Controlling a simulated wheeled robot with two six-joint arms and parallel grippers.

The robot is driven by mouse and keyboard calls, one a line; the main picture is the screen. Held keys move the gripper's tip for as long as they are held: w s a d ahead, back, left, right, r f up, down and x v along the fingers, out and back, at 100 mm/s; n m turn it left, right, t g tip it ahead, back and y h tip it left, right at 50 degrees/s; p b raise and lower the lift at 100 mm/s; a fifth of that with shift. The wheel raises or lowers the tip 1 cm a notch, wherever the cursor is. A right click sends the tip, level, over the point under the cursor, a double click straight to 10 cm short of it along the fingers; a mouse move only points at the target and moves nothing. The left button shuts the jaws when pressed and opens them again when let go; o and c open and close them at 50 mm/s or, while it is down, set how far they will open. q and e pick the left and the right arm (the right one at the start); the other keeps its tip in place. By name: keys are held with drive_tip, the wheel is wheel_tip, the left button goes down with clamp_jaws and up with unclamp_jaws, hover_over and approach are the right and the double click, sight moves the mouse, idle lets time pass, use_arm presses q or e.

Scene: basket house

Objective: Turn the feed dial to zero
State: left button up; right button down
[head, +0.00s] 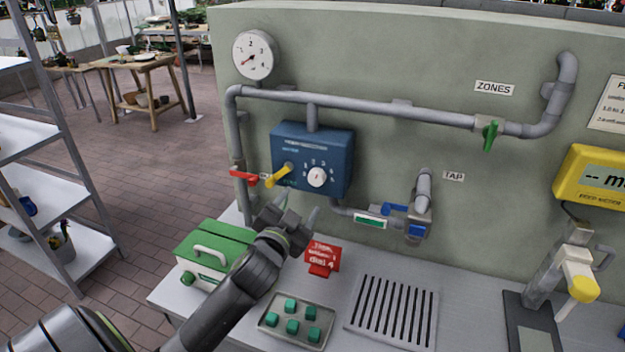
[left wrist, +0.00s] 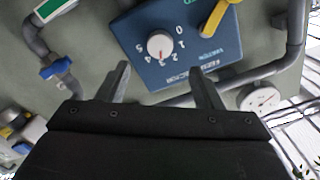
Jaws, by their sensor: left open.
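The feed dial (head: 317,177) is a white round knob on the front of a blue box (head: 341,163), with numbers around its upper side. In the left wrist view the dial (left wrist: 160,45) has a red mark pointing toward the middle numbers, around 2 or 3; the exact one is hard to tell. My left gripper (head: 298,206) is open and empty, just below and in front of the box. In the left wrist view its fingers (left wrist: 161,76) are spread, with the dial beyond the gap between them, apart from it. My right gripper is not in view.
A yellow lever (head: 279,175) sits left of the dial, with a red valve handle (head: 243,176) beside it. Below are a green-lidded box (head: 216,245), a red sign (head: 322,257), a tray (head: 296,320) and a slotted drain (head: 394,310). Pipes run along the wall.

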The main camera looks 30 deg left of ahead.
sight(314, 180)
use_arm(q)
drive_tip(key=p+x, duration=0.2)
drive_tip(key=x, duration=0.7)
drive_tip(key=c, duration=1)
drive_tip(key=shift+o, duration=0.2)
